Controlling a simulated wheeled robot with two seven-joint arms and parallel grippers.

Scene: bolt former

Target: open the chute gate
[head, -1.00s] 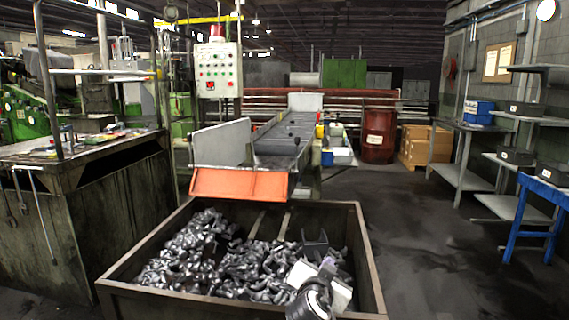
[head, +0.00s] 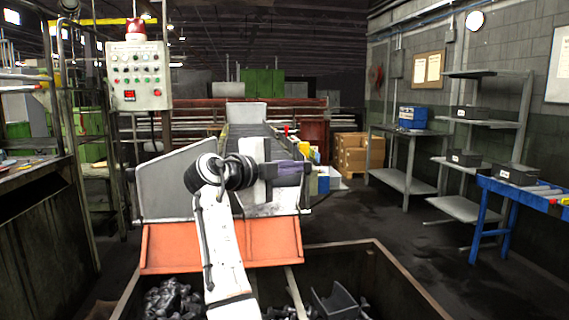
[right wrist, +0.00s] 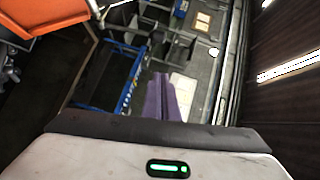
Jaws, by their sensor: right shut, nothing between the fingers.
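The chute (head: 185,180) stands ahead, with pale metal side plates and an orange panel (head: 220,248) across its lower front. I cannot tell for sure which part is the gate. A small red knob (head: 287,129) shows at the chute's right side. My right gripper (head: 300,168) is in front of the chute, pointing right, and hides part of its bed. Its purple fingers are together and empty in the right wrist view (right wrist: 160,98). The orange panel also shows there at the upper left (right wrist: 45,14). My left gripper is out of view.
A rusty-rimmed bin (head: 405,282) with dark metal parts lies below the chute. A control box (head: 140,75) hangs at the left. A blue bench (head: 490,205) and grey shelves stand at the right.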

